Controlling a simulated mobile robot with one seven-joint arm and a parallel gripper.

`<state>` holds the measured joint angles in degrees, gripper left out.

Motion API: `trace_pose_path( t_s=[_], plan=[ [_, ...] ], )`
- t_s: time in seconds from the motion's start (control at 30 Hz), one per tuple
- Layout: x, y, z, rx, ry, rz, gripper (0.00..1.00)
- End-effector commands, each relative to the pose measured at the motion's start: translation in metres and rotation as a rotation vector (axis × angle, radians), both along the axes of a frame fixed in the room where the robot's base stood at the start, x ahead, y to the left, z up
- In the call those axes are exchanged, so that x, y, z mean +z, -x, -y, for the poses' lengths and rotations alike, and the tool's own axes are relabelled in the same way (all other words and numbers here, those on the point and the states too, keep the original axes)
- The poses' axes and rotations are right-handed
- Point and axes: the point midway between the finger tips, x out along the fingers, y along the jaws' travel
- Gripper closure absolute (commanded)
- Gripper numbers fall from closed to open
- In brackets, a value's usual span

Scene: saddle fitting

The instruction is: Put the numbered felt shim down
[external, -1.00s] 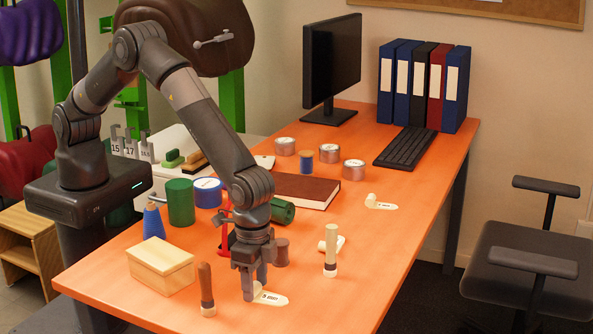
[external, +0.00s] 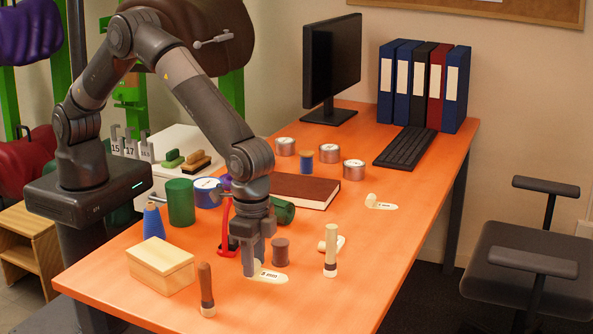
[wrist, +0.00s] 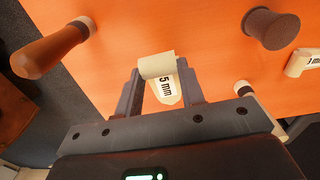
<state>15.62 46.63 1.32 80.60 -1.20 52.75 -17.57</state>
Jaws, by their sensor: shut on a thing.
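The numbered felt shim (external: 272,276) is a cream tongue with a rolled end, marked "5 mm". My gripper (external: 253,272) points down and is shut on its rolled end. In the wrist view the shim (wrist: 164,90) sits between the two fingertips, with its printed tongue pointing back toward the palm. It is at or just above the orange desk (external: 340,285); I cannot tell whether it touches.
A brown spool (external: 280,251) stands close behind the shim. A pale-handled tool (external: 331,250) stands to its right and a dark-handled tool (external: 206,290) at front left. A wooden box (external: 160,266) is left. Another shim (external: 382,205) lies farther back. The front right desk is clear.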

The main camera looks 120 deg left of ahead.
Motion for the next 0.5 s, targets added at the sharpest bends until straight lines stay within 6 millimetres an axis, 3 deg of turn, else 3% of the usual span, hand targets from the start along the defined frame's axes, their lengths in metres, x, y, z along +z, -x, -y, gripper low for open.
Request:
trace_pose_path(
  t_s=[0.1,0.27,0.37,0.5],
  plan=[
    [0.023,0.0,0.0,0.0,0.0,0.002,0.86],
    [0.044,0.006,0.006,-0.003,0.0,0.0,0.86],
    [0.056,0.022,0.019,-0.008,0.0,0.0,0.86],
    [0.075,0.062,0.048,-0.019,0.0,0.002,0.86]
  ],
)
